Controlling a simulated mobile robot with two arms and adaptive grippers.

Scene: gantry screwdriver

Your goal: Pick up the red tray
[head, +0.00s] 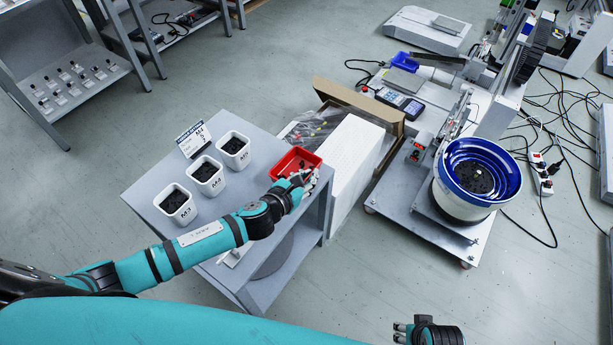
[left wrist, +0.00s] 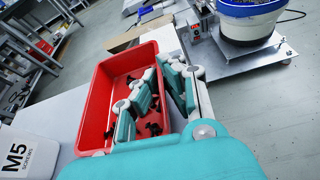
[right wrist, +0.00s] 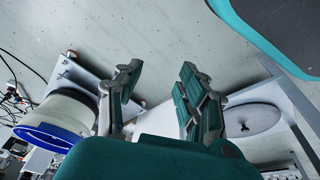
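The red tray (head: 290,160) sits at the right end of the small grey table, with small dark parts inside. In the left wrist view the tray (left wrist: 97,105) lies under my left gripper (left wrist: 162,75). One finger is inside the tray and the other outside its right wall. The fingertips are close together and look closed on that wall, which they partly hide. In the head view my left gripper (head: 296,181) is at the tray's near right corner. My right gripper (right wrist: 158,75) is open and empty above the floor; it also shows low in the head view (head: 402,332).
Three white bins of dark screws (head: 205,176) and a sign (head: 194,140) stand left of the tray on the grey table (head: 146,192). A cardboard box (head: 357,103) stands right of the table. Farther right is a blue-rimmed bowl feeder (head: 475,175). Floor in front is clear.

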